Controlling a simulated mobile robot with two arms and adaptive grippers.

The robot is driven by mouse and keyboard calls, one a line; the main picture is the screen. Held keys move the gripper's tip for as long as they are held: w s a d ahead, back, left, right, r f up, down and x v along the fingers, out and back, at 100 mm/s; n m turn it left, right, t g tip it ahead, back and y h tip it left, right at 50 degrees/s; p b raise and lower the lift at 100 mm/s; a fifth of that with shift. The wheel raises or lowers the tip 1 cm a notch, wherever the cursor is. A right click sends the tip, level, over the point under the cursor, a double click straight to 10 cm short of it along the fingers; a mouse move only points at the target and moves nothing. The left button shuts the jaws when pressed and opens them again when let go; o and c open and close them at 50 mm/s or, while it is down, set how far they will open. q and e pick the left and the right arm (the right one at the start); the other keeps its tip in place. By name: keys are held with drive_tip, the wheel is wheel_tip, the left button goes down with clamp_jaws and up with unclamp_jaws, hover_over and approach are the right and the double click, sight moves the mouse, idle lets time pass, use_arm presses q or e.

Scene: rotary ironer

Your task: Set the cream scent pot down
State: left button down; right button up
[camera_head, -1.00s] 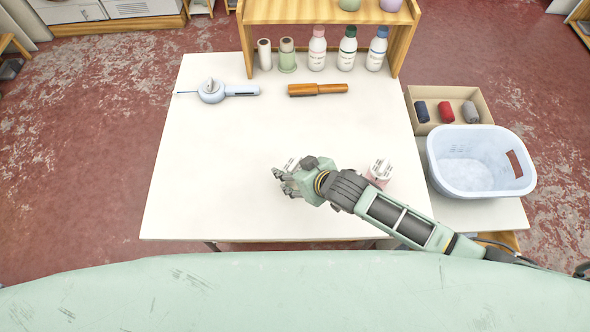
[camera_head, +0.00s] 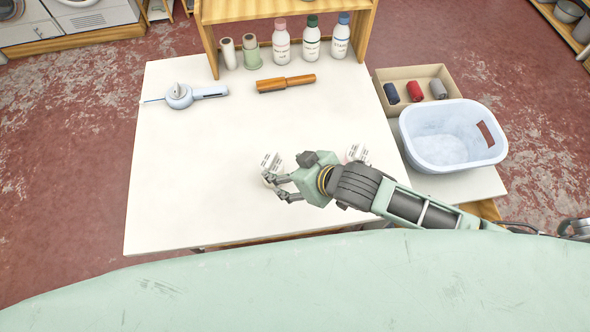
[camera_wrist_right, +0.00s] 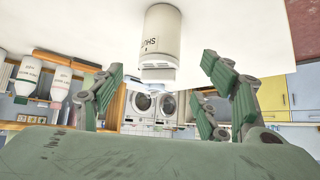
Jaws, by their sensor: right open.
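The cream scent pot (camera_head: 270,163) stands on the white table, just beyond my right gripper's fingers. It also shows in the right wrist view (camera_wrist_right: 161,38) as a pale cylinder with dark lettering, upside down in that picture. The pot's lower part is partly hidden by the fingers in the head view. My left gripper is not in view.
A second, pinkish pot (camera_head: 358,153) stands behind my right forearm, partly hidden. A pale blue basket (camera_head: 455,138) and a box of rolls (camera_head: 408,73) are at right.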

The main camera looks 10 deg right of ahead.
drive_tip(key=shift+v, duration=1.35)
